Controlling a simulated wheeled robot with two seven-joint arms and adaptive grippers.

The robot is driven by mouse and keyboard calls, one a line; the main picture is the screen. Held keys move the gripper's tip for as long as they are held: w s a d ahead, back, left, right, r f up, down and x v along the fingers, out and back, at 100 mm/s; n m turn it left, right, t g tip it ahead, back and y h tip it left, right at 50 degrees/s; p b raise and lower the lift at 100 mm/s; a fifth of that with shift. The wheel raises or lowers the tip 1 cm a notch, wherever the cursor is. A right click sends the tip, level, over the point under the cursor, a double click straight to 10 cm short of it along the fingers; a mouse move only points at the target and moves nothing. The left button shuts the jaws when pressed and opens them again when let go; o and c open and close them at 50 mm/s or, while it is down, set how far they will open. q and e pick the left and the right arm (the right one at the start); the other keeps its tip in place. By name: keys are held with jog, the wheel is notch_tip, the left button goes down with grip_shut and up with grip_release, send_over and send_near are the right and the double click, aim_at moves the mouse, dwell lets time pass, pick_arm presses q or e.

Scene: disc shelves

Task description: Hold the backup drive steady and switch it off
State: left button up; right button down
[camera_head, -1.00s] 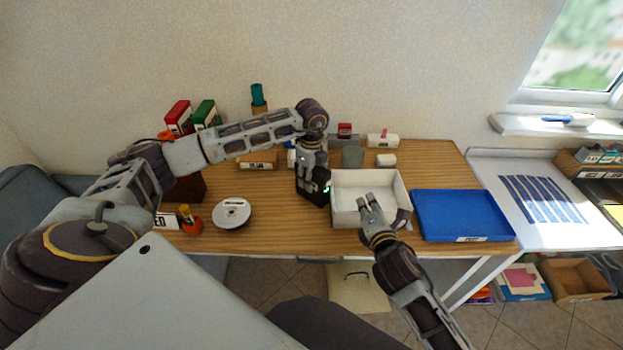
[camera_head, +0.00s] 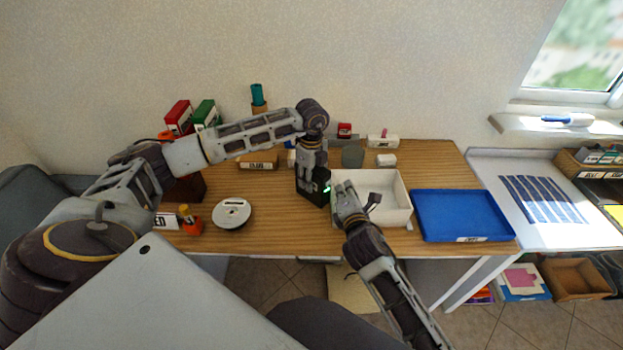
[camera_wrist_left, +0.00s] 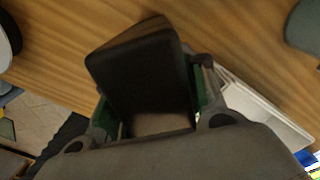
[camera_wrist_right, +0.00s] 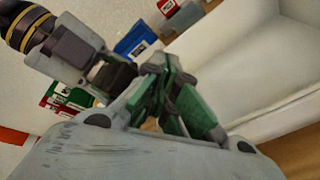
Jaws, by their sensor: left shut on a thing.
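The backup drive (camera_head: 313,194) is a black box standing upright on the wooden table, with a small green light on its right side. My left gripper (camera_head: 312,165) comes down on it from above and is shut on it. In the left wrist view the drive's dark body (camera_wrist_left: 140,70) sits between the two fingers. My right gripper (camera_head: 344,187) is just right of the drive, over the left part of the white bin, apart from the drive. In the right wrist view its green-padded fingers (camera_wrist_right: 160,75) come together with nothing seen between them. The drive's switch cannot be made out.
The white bin (camera_head: 398,222) stands right of the drive, with a blue tray (camera_head: 462,215) beyond it. A disc spindle (camera_head: 232,213) sits to the left. Labelled boxes and small items line the table's back.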

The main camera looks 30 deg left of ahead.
jog(key=shift+a, duration=0.6)
jog(key=shift+w+a, duration=0.15)
jog(key=shift+a, duration=0.5)
dwell(1.9)
jog(key=shift+d, duration=0.65)
dwell(0.4)
jog(key=s+d, duration=0.1)
jog(key=d, duration=0.5)
dwell(0.6)
